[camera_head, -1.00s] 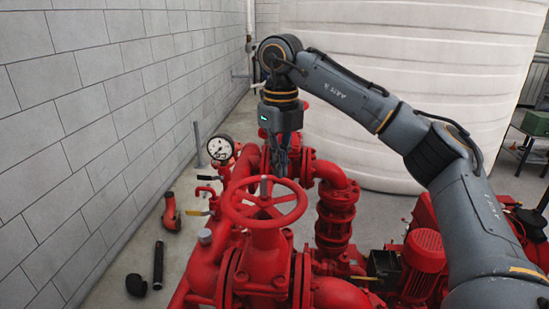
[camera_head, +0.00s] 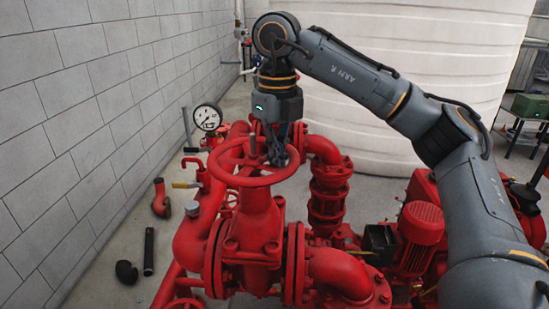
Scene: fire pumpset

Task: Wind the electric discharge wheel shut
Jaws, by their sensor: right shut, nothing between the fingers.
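A red spoked handwheel (camera_head: 244,181) sits on top of a large red flanged valve (camera_head: 250,235) in the middle of the head view. Its stem pokes up through the hub. No label on it shows, so I cannot tell by marking that it is the electric discharge wheel. My right gripper (camera_head: 281,157) points down at the far right part of the wheel, its fingers shut and empty. The fingers overlap the wheel's opening and rim in the picture; I cannot tell whether they touch it. My left gripper is not in view.
A pressure gauge (camera_head: 207,117) stands left of the wheel, near the block wall (camera_head: 75,110). Red pipework (camera_head: 328,190) and a red motor (camera_head: 421,238) are to the right. A large white tank (camera_head: 390,60) stands behind. Black fittings (camera_head: 149,250) lie on the floor at left.

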